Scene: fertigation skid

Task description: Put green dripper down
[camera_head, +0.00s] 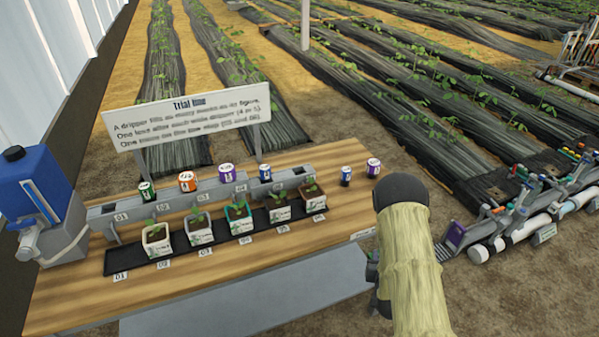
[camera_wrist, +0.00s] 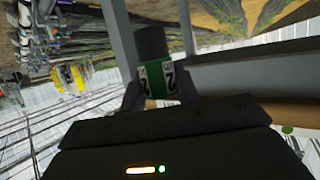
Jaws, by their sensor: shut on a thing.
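In the wrist view, my gripper (camera_wrist: 160,94) is shut on a green dripper (camera_wrist: 173,86). The dripper has a dark grey body, a green band and white labels with a black 2. In the head view my arm covers most of my gripper beside the table's right front corner, and the held dripper cannot be made out there. Another green-banded dripper (camera_head: 147,191) stands at the left of the grey rail (camera_head: 130,212) on the table. Orange (camera_head: 188,182), purple (camera_head: 227,173) and blue (camera_head: 265,172) drippers stand farther right along the rail.
A wooden table (camera_head: 215,283) holds a black tray (camera_head: 127,268) of potted seedlings. Blue (camera_head: 346,176) and purple (camera_head: 374,168) drippers stand at its right end. A blue tank (camera_head: 35,185) is at left, a sign (camera_head: 188,115) behind. A pipe rack (camera_head: 510,220) is at right. The table's front is clear.

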